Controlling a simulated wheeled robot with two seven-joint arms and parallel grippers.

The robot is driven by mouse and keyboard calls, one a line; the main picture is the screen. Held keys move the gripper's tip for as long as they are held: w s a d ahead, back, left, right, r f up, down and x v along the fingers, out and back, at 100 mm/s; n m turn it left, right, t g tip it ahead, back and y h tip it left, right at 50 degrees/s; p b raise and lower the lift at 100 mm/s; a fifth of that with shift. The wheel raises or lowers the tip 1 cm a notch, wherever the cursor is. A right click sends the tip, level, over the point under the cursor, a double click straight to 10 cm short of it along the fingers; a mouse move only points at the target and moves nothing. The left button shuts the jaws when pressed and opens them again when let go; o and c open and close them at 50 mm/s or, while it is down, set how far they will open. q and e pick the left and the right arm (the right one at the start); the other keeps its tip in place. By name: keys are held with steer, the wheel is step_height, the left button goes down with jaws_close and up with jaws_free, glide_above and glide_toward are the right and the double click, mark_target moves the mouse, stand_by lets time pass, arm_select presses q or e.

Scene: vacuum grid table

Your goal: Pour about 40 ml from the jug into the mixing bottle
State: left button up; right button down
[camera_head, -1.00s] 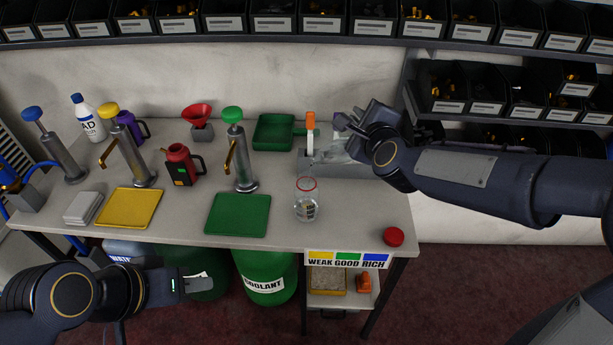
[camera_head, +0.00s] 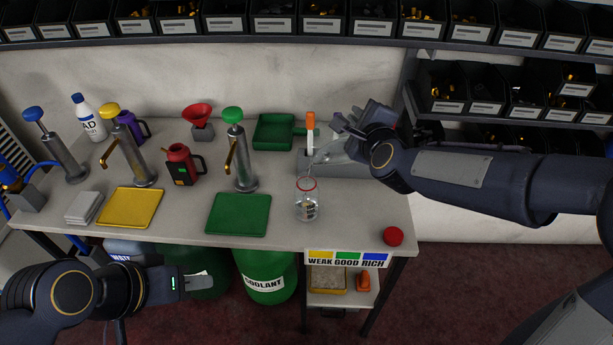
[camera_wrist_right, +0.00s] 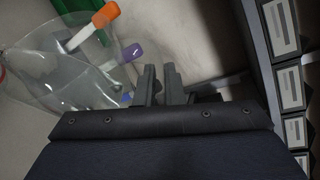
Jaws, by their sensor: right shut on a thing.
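The clear mixing bottle (camera_head: 307,205) with a red rim stands upright near the table's front edge, right of the green mat. The transparent jug (camera_head: 338,152) is held tilted above and behind it, its lip toward the bottle's mouth; it also fills the left of the right wrist view (camera_wrist_right: 62,75). Liquid shows in the jug, but a stream is too faint to confirm. My right gripper (camera_head: 350,125) is shut on the jug's handle, with its fingers close together in the wrist view (camera_wrist_right: 167,85). My left gripper (camera_head: 208,283) is low before the table; its opening is unclear.
A red cap (camera_head: 393,236) lies at the right front. A grey holder (camera_head: 365,168) with an orange-handled tool (camera_head: 310,130) stands behind the bottle. Pump dispensers, a red jug (camera_head: 181,165), and yellow (camera_head: 130,207) and green (camera_head: 237,214) mats occupy the left. Bin shelves are above.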

steer(key=shift+a, duration=0.1)
stand_by(0.3)
steer(key=f+b, duration=0.1)
steer(key=b, duration=0.1)
steer(key=d+f+m+b, duration=0.1)
steer(key=b, duration=0.1)
steer(key=w+d+f+m+g+b, duration=0.1)
steer(key=f+b, duration=0.1)
steer(key=shift+d+y, duration=0.2)
steer(key=shift+y, duration=0.2)
steer(key=shift+r+m, duration=0.1)
steer(key=shift+m, duration=0.3)
steer(key=shift+w+d+f+m+g+b, duration=0.2)
steer(key=shift+f+m+g+b, duration=0.1)
steer(key=shift+f+b, duration=0.4)
steer(key=shift+d+f+y+b, duration=0.1)
steer(key=shift+f+y+b, duration=0.1)
steer(key=shift+y+b, duration=0.2)
steer(key=shift+r, duration=0.1)
